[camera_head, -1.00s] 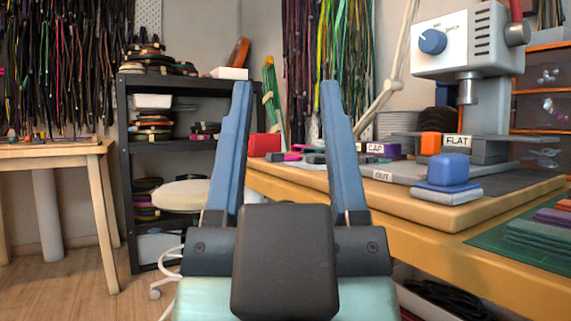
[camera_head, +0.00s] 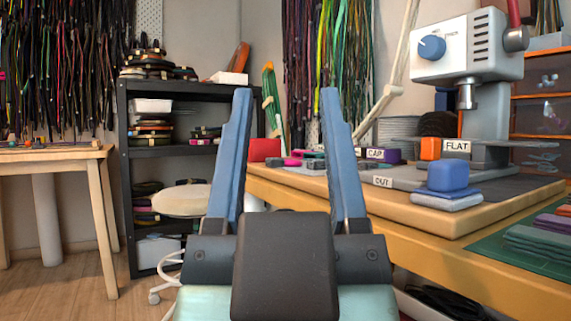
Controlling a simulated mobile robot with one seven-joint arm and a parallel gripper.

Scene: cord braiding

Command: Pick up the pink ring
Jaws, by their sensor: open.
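My gripper (camera_head: 286,92) is open and empty in the middle of the head view, its two blue fingers pointing up and away. I cannot make out a pink ring for certain. A small pink thing (camera_head: 301,153) lies on the workbench, seen between the fingers beside small dark blocks. Another pink bit (camera_head: 292,162) shows just in front of it. Both are too small to tell whether either is a ring. The gripper is in front of the bench and apart from both.
The wooden workbench (camera_head: 425,215) runs along the right, with a grey press (camera_head: 470,45), a blue block (camera_head: 448,172) and a red box (camera_head: 265,150). A dark shelf (camera_head: 170,151), a stool (camera_head: 185,200) and a wooden table (camera_head: 60,153) stand left. Floor is open at lower left.

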